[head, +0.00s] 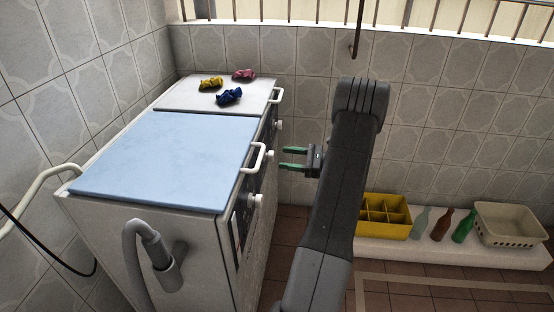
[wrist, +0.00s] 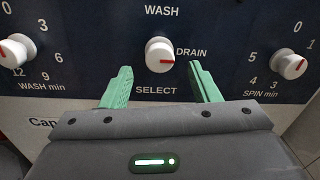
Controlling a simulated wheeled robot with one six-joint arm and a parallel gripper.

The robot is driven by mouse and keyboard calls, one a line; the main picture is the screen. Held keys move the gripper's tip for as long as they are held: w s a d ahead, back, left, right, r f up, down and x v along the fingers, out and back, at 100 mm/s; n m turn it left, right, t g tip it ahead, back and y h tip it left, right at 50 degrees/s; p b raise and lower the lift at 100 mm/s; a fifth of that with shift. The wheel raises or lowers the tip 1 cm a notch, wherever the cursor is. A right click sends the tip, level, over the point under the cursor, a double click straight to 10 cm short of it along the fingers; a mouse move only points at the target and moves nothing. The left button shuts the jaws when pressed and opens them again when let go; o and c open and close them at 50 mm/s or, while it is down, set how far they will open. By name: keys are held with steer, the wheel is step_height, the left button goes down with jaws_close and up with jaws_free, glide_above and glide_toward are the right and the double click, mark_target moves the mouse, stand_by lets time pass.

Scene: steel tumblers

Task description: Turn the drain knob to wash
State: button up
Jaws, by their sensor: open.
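The drain knob (wrist: 160,54) is white and round, in the middle of the dark panel in the wrist view. Its red mark points right, at the word DRAIN; WASH is printed above it and SELECT below. My gripper (wrist: 158,78) is open and empty, with one green finger on each side of the knob's lower part. I cannot tell whether either finger touches it. In the head view my gripper (head: 284,157) is beside the front panel of the white washing machine (head: 160,215), its fingers pointing left.
The wash timer knob (wrist: 15,50) is to the left and the spin timer knob (wrist: 291,65) to the right. White lid handles (head: 257,158) stick out over the panel. A yellow crate (head: 384,215), bottles and a basket (head: 510,224) stand on a low ledge at right.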

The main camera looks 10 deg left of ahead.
mark_target(268, 156)
steer(key=shift+a, duration=2.15)
steer(key=shift+c, duration=0.5)
steer(key=c, duration=0.9)
steer(key=shift+b, duration=0.3)
steer(key=shift+n, duration=0.3)
steer(key=shift+f+n+g+b, duration=0.1)
steer(key=shift+n+g+b, duration=0.05)
steer(key=shift+n+b, duration=3.65)
steer(key=shift+f+n+g+b, duration=0.15)
steer(key=shift+n+b, duration=2.3)
steer(key=shift+n, duration=2.65)
steer(key=shift+r, duration=0.1)
